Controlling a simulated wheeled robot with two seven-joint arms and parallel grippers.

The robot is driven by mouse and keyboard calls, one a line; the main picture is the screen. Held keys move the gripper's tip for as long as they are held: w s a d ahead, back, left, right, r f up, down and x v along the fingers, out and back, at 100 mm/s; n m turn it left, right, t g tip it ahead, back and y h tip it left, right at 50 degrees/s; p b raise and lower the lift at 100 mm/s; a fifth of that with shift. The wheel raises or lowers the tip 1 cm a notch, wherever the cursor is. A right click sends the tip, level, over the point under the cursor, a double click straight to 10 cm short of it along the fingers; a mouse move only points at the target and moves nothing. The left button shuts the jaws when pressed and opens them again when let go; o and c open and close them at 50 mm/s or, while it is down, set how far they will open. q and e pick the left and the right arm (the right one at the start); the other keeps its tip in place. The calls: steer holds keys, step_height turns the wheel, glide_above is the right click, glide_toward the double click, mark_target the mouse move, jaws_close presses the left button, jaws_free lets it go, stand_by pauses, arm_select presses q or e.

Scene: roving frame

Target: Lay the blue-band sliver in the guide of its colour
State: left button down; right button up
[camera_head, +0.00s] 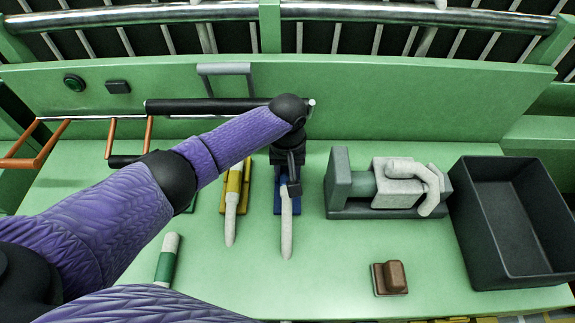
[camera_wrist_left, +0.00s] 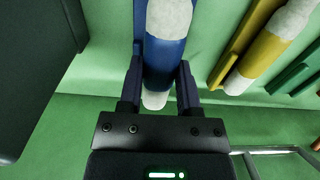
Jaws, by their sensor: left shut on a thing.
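My left gripper (camera_head: 290,187) is shut on the blue-band sliver (camera_head: 287,230), a pale stick with a blue band. In the left wrist view the fingers (camera_wrist_left: 158,92) flank the blue band of the sliver (camera_wrist_left: 166,62). The blue guide (camera_head: 278,207) lies directly under the sliver, roughly in line with it. It also shows beside the sliver in the left wrist view (camera_wrist_left: 139,22). I cannot tell whether the sliver rests in the guide or hangs just above it. My right gripper is not in view.
A yellow-band sliver (camera_head: 231,216) lies in the yellow guide (camera_head: 245,190). A green-band sliver (camera_head: 167,260) lies on the green bench; the green guide (camera_head: 190,206) is mostly hidden by my arm. A grey vice-like fixture (camera_head: 345,208), black bin (camera_head: 482,240) and brown block (camera_head: 390,278) stand right.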

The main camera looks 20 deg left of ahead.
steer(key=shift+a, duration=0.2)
arm_select(q)
steer(key=shift+f, duration=0.15)
steer(key=shift+f+b, duration=0.5)
steer(key=shift+f, duration=0.5)
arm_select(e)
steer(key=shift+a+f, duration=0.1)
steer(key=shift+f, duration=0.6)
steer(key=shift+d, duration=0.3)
arm_select(q)
steer(key=shift+r, duration=0.1)
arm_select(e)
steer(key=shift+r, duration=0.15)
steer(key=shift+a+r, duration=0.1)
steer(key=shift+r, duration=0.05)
